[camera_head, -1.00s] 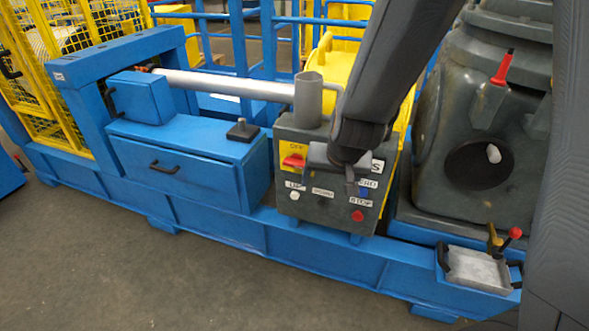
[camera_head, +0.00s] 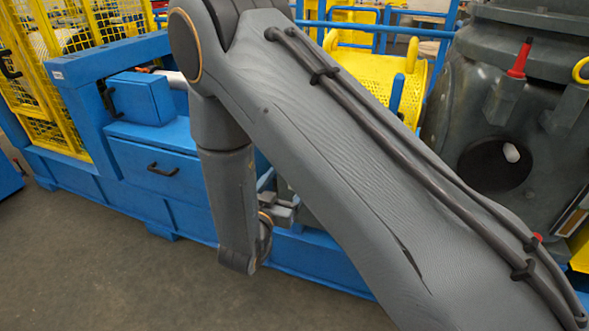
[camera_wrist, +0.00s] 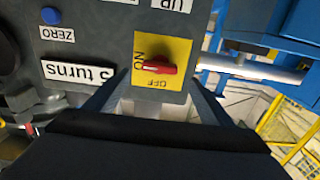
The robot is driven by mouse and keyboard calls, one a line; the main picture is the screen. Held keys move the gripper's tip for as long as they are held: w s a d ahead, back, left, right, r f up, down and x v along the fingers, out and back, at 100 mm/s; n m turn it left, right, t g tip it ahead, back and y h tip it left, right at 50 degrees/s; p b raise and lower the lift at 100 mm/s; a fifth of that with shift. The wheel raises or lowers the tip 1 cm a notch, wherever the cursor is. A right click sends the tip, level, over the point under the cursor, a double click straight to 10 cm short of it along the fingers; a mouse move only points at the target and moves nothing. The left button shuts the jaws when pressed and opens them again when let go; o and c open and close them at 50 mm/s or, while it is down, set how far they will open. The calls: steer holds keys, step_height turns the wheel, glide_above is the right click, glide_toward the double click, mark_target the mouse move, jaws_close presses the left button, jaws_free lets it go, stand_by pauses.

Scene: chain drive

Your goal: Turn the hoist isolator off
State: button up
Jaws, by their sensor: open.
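The isolator is a red rotary knob (camera_wrist: 160,68) on a yellow plate (camera_wrist: 178,48) marked ON and OFF, seen upside down in the wrist view. The knob's bar lies sideways, its left end close to the ON mark; OFF is on the picture's lower side. My gripper (camera_wrist: 156,88) is open, its fingers spread to either side of the lower part of the yellow plate. I cannot tell how far the fingertips are from the knob. In the head view my gripper (camera_head: 280,210) is in front of the control box, and my arm hides the knob and most of the box.
The grey panel (camera_wrist: 95,45) also carries a blue ZERO button (camera_wrist: 50,15) and labels, including "5 turns" (camera_wrist: 78,73). A blue drawer cabinet (camera_head: 165,170) stands left of my arm. A grey housing (camera_head: 465,125) stands right. The floor in front is clear.

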steer(key=x, duration=0.6)
steer(key=shift+w, duration=0.3)
steer(key=shift+d, duration=0.1)
steer(key=c, duration=1)
steer(key=shift+c, duration=0.2)
steer(key=shift+n+p, duration=0.4)
steer(key=n+p, duration=0.6)
steer(key=n, duration=1.1)
steer(key=shift+f, duration=0.1)
